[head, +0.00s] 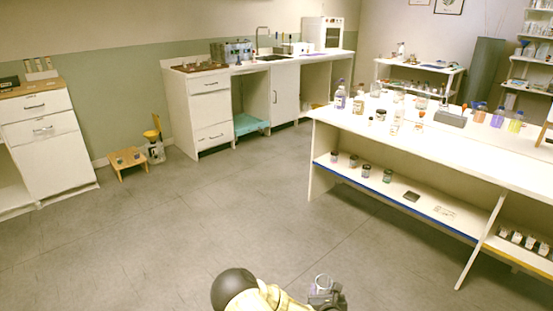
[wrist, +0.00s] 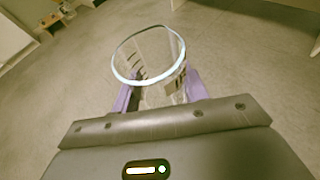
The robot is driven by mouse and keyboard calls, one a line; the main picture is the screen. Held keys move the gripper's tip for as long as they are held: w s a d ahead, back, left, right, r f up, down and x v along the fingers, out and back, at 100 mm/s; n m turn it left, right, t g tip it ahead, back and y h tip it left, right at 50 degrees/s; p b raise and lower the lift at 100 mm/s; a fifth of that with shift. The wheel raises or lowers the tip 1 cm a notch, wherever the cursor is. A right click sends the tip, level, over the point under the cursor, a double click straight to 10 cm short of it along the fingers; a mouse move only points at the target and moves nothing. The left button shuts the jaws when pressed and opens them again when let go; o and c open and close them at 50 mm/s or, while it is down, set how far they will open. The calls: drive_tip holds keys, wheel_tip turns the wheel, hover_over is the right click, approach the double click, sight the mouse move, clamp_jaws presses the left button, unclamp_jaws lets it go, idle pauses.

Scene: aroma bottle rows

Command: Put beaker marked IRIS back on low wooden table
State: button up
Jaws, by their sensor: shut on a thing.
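A clear glass beaker (wrist: 150,60) with dark markings sits between the purple fingers of my gripper (wrist: 160,92) in the wrist view. The gripper is shut on it. I cannot read the name on the beaker. In the head view the beaker (head: 322,282) shows at the bottom, held over open floor by my gripper (head: 325,296). The low wooden table (head: 117,167) stands by the far wall at the left, with small dark-labelled beakers (head: 128,157) on it. It lies far from my gripper.
A long white bench (head: 400,150) with bottles and a lower shelf fills the right. The grey floor between is clear.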

drive_tip(key=s+r+p, duration=0.4)
drive_tip(key=r+p, duration=0.8)
drive_tip(key=p, duration=0.1)
drive_tip(key=s+r+p, duration=0.4)
drive_tip(key=r+p, duration=0.8)
drive_tip(key=p, duration=0.1)
drive_tip(key=shift+s+d, duration=0.25)
drive_tip(key=shift+s, duration=0.15)
drive_tip(key=d, duration=0.7)
drive_tip(key=shift+w, duration=0.1)
